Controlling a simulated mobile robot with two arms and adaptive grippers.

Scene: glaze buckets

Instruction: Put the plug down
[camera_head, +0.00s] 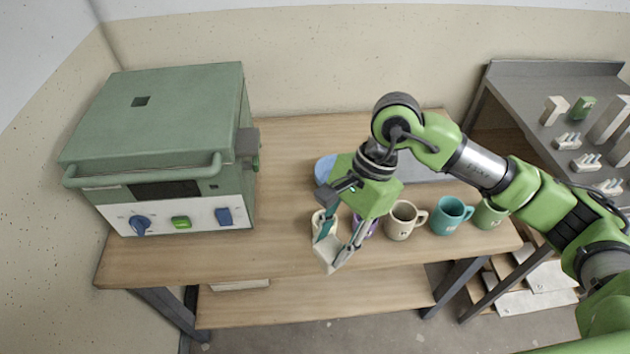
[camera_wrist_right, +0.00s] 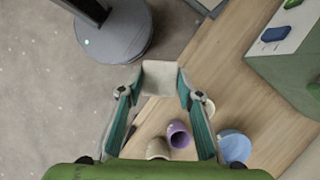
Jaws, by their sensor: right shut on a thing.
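The plug (camera_head: 326,258) is a pale beige block. My right gripper (camera_head: 336,248) is shut on it, one finger on each side, and holds it near the front edge of the wooden table (camera_head: 285,170). In the right wrist view the plug (camera_wrist_right: 161,76) sits between the two teal-padded fingertips, with the table edge and the grey floor behind it. I cannot tell its exact height. My left gripper is not in view.
A green kiln (camera_head: 150,120) stands on the table's left. Several mugs, including a cream mug (camera_head: 403,220) and a teal mug (camera_head: 450,215), stand in a row along the front right. A blue round item (camera_head: 324,168) lies behind my gripper. Bare wood shows beside the kiln.

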